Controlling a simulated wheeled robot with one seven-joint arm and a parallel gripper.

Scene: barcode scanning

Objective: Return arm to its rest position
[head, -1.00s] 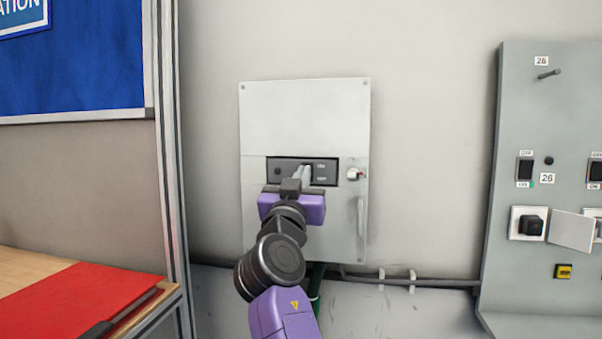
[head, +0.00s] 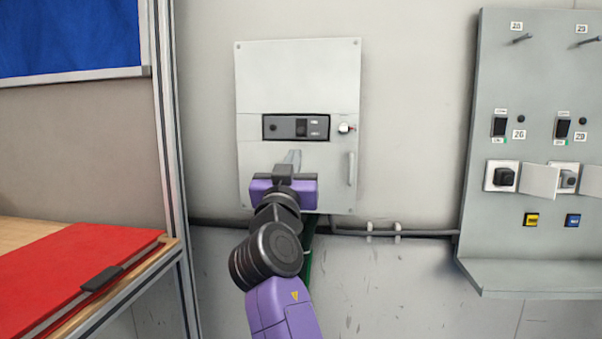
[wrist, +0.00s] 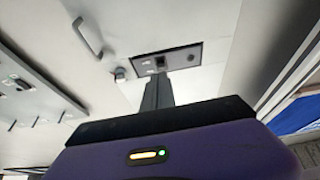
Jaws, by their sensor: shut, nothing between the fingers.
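My gripper (head: 291,158) is in front of the lower middle of a grey wall cabinet (head: 262,80) in the head view. Its fingers are together and hold nothing. They sit just below the cabinet's dark switch panel (head: 283,127) and look apart from it. My purple and black arm reaches up from the bottom of the head view. In the wrist view, my shut gripper (wrist: 158,84) points toward the dark panel (wrist: 180,58). The lower part of the cabinet front is hidden behind my wrist.
A grey socket board (head: 540,80) with switches and open covers stands at the right. A table with a red folder (head: 75,262) and a metal post (head: 165,130) are at the left. A cable (head: 420,233) runs along the wall.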

